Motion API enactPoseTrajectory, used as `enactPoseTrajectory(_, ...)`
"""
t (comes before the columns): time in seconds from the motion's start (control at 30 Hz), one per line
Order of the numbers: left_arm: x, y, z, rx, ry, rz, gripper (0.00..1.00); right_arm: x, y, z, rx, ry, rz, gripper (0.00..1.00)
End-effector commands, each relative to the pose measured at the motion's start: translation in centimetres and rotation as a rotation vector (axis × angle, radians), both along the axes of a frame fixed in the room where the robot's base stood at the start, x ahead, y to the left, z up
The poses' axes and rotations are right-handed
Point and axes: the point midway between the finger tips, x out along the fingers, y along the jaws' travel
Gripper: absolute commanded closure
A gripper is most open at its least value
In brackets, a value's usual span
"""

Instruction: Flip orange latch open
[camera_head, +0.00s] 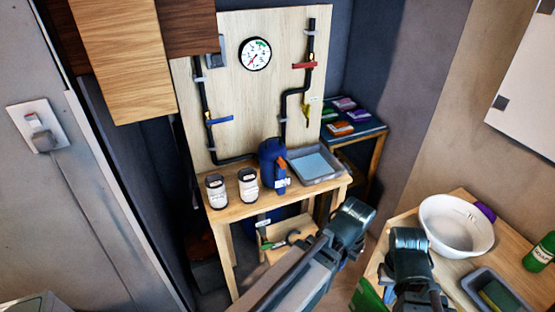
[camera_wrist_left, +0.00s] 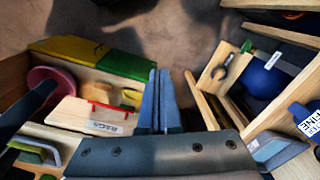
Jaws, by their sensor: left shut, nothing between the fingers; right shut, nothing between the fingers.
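A blue canister (camera_head: 268,158) stands upright on the wooden bench below the pipe panel in the head view. A small orange part (camera_head: 281,170), which looks like the latch, is on its right side above a white label. In the left wrist view a blue body with a white label (camera_wrist_left: 309,118) shows at the right edge; no orange part is clear on it. My left gripper (camera_wrist_left: 158,100) is shut and empty, apart from everything. My right gripper (camera_head: 410,240) is shut and empty near the white bowl; its fingertips are hard to make out.
Two labelled jars (camera_head: 216,190) and a grey tray (camera_head: 318,164) flank the canister. The panel carries a gauge and blue, red and yellow valve handles. A white bowl (camera_head: 456,225) stands on the right table. A box labelled RAGS (camera_wrist_left: 100,120) is left of my left gripper.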

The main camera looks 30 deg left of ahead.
Motion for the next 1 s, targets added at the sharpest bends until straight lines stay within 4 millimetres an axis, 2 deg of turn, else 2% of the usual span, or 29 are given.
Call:
enactPoseTrajectory(0.03,1.4,1.4,1.4,-0.025,-0.021,0.054,1.00,0.0,0.0,1.4,0.000,0.000,0.000,1.00)
enactPoseTrajectory(0.2,5.3,6.2,3.8,-0.116,-0.114,0.232,1.00,0.0,0.0,3.6,0.000,0.000,0.000,1.00)
enactPoseTrajectory(0.37,8.4,11.8,6.4,-0.190,-0.212,0.403,1.00,0.0,0.0,5.6,0.000,0.000,0.001,1.00)
enactPoseTrajectory(0.5,10.4,17.4,8.9,-0.245,-0.306,0.556,1.00,0.0,0.0,7.4,0.000,0.000,0.001,1.00)
enactPoseTrajectory(0.7,12.0,25.6,12.4,-0.305,-0.441,0.760,1.00,0.0,0.0,9.6,0.000,0.000,0.001,1.00)
enactPoseTrajectory(0.8,12.2,29.1,13.8,-0.324,-0.497,0.838,1.00,0.0,0.0,10.4,0.000,0.000,0.001,1.00)
enactPoseTrajectory(0.9,12.1,31.8,14.8,-0.338,-0.541,0.898,1.00,0.0,0.0,10.9,0.000,0.000,0.001,1.00)
enactPoseTrajectory(1.0,12.1,33.5,15.4,-0.346,-0.572,0.937,1.00,0.0,0.0,11.2,0.000,0.000,0.001,1.00)
